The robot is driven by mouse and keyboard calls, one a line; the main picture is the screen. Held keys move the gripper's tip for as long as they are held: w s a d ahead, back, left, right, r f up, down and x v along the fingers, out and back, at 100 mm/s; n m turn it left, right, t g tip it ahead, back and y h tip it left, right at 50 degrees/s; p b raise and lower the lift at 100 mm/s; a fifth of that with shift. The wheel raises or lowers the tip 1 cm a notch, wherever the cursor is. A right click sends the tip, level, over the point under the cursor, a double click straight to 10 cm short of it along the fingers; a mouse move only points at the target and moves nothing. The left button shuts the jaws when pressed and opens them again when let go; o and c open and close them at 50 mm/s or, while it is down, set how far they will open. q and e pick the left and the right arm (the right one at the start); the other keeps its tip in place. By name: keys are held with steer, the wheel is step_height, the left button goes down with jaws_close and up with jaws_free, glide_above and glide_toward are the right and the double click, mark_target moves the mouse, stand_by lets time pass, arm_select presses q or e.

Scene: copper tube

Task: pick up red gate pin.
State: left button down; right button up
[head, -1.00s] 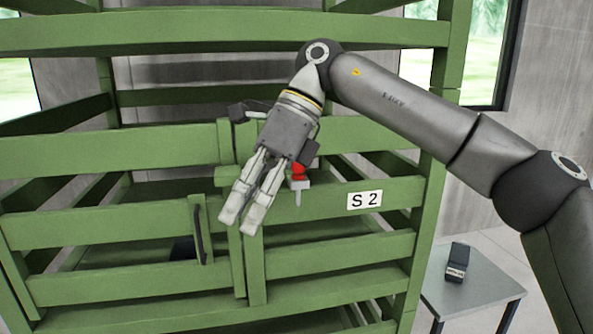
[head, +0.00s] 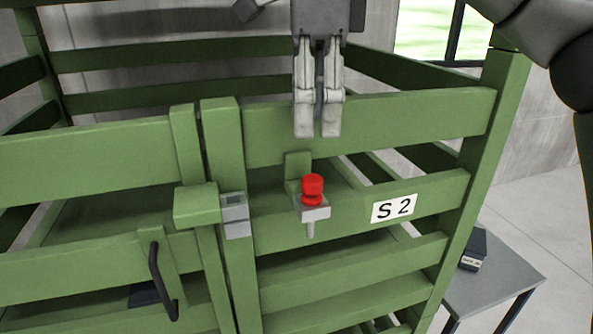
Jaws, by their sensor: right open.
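The red gate pin (head: 313,188) stands upright in a small grey bracket (head: 314,213) on the green crate's front rail, with its grey shank showing below the bracket. My right gripper (head: 318,130) is above the pin, fingers pointing down, apart from it and empty. Its two fingers look close together from this angle, with a narrow gap between them. My left gripper is not in view.
The green slatted crate (head: 380,115) fills most of the view. A grey latch (head: 235,215) and a black handle (head: 160,280) are left of the pin. An S 2 label (head: 394,208) is to its right. A grey side table (head: 500,275) holds a dark box (head: 474,249).

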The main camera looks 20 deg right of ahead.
steer(key=shift+s+f, duration=0.1)
steer(key=shift+f, duration=0.05)
steer(key=b, duration=0.2)
glide_above(312, 178)
steer(key=f, duration=0.4)
steer(key=shift+s+d+f, duration=0.1)
steer(key=shift+s+d, duration=0.1)
steer(key=shift+s, duration=0.2)
steer(key=shift+w+f, duration=0.2)
steer(key=shift+f, duration=0.05)
step_height(312, 178, down, 2)
steer(key=shift+w+a+f, duration=0.1)
steer(key=shift+w, duration=0.05)
step_height(312, 178, down, 3)
steer(key=shift+w+r, duration=0.1)
steer(key=shift+r, duration=0.05)
steer(key=shift+f, duration=0.2)
steer(key=shift+r, duration=0.1)
steer(key=c, duration=1.1)
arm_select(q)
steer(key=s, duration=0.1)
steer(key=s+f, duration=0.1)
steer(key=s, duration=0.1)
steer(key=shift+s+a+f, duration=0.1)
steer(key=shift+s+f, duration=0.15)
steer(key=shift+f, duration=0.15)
arm_select(e)
jaws_close()
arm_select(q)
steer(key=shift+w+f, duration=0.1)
